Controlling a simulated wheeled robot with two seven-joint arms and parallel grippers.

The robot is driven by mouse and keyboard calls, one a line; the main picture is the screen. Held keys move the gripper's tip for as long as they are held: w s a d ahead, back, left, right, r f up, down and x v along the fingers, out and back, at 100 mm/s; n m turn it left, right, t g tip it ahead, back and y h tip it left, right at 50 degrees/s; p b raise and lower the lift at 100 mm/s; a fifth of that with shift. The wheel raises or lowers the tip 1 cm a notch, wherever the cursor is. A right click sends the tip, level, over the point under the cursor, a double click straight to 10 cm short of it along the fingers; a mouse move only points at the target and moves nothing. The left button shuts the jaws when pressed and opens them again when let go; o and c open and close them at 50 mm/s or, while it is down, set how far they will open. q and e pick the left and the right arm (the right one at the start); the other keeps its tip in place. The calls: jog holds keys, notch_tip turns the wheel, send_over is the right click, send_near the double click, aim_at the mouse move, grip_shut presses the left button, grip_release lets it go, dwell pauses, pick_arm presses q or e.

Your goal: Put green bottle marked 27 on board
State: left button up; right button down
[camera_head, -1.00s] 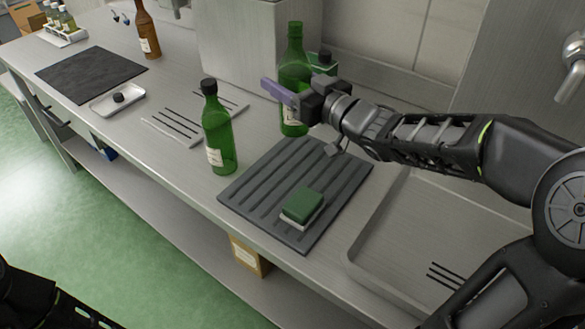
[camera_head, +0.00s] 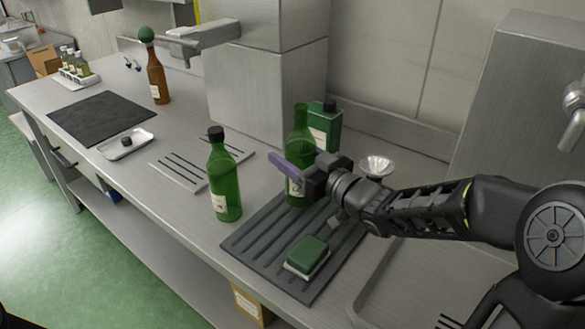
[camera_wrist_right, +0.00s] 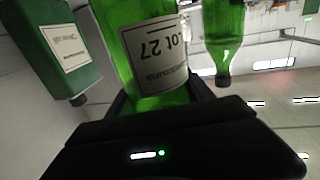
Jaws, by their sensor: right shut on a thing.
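My right gripper (camera_head: 300,172) is shut on a green bottle (camera_head: 300,130). In the right wrist view, this bottle (camera_wrist_right: 130,50) shows a pale label reading LOT 27, upside down. In the head view it looks upright over the back edge of a ribbed dark mat (camera_head: 262,240); I cannot tell whether its base touches anything. A dark flat board (camera_head: 102,118) lies bare at the far left of the counter. A second green bottle (camera_head: 225,178), dark-capped, stands left of the mat. It also shows in the right wrist view (camera_wrist_right: 223,35). My left gripper is out of view.
A green sponge (camera_head: 308,252) sits on the mat. A green canister (camera_head: 325,130) stands behind the held bottle. A brown bottle (camera_head: 157,80), a metal tray (camera_head: 110,150) and a rack of small bottles (camera_head: 78,80) stand left. A sink (camera_head: 395,280) is right.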

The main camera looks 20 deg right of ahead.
jog(key=shift+f, duration=1.75)
jog(key=shift+f, duration=0.2)
jog(key=shift+c, duration=2)
grip_release()
jog(key=shift+r, duration=0.25)
jog(key=v, duration=0.7)
jog(key=shift+s+f+b, duration=0.15)
jog(key=shift+s+b, duration=0.15)
jog(key=shift+b, duration=0.1)
